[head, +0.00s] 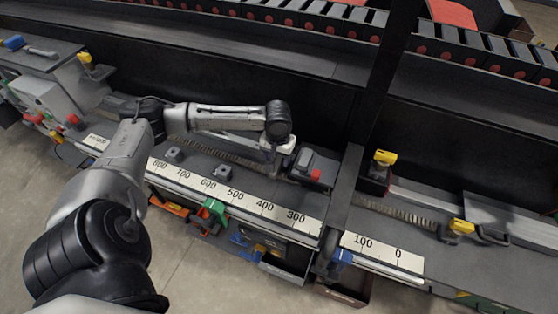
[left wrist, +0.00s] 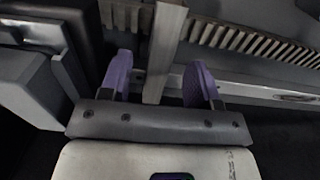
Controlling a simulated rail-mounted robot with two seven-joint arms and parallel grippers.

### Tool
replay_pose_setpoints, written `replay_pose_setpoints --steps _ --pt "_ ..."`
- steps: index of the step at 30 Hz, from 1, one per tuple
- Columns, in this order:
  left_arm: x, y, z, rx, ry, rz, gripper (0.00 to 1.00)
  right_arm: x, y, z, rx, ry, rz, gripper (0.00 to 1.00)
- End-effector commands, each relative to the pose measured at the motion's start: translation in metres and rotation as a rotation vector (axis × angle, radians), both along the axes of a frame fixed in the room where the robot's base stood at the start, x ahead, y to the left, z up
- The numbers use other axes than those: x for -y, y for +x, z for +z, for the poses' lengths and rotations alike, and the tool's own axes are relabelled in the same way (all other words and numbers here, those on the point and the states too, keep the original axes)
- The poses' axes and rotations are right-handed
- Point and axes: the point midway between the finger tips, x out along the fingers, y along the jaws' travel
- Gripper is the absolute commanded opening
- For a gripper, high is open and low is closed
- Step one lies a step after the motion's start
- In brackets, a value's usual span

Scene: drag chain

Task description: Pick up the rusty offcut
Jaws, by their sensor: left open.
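My left gripper (head: 274,158) reaches down over the machine bed, just left of a dark block with a red knob. In the left wrist view its two purple-padded fingers (left wrist: 159,84) are apart. A narrow brownish-grey bar (left wrist: 165,40) runs between them, with a gap visible on each side. It looks like the rusty offcut, but its rust is not clear. In the head view the offcut cannot be made out; the gripper and wrist cover that spot. My right gripper is not in view.
The dark block with the red knob (head: 312,168) stands close to the right of the gripper. A dark upright post (head: 380,95) rises farther right. A numbered scale strip (head: 235,197) runs along the front edge. A toothed strip (left wrist: 250,42) lies behind the fingers.

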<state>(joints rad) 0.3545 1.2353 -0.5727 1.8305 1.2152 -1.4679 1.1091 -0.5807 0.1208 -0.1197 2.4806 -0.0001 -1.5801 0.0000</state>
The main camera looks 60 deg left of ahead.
Motion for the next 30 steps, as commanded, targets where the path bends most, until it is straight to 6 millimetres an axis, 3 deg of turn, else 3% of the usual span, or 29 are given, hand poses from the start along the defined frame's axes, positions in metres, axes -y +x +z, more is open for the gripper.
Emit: replay_pose_setpoints --steps 4,12,30 --pt "0.0 -0.001 -0.019 -0.002 0.001 -0.001 0.56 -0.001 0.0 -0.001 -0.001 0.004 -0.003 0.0" --pt "0.0 0.0 -0.022 0.0 0.001 -0.002 0.55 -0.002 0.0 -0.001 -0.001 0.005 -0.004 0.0" --pt "0.0 0.0 -0.021 0.0 0.001 -0.001 0.0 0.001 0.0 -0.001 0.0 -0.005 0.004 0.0"
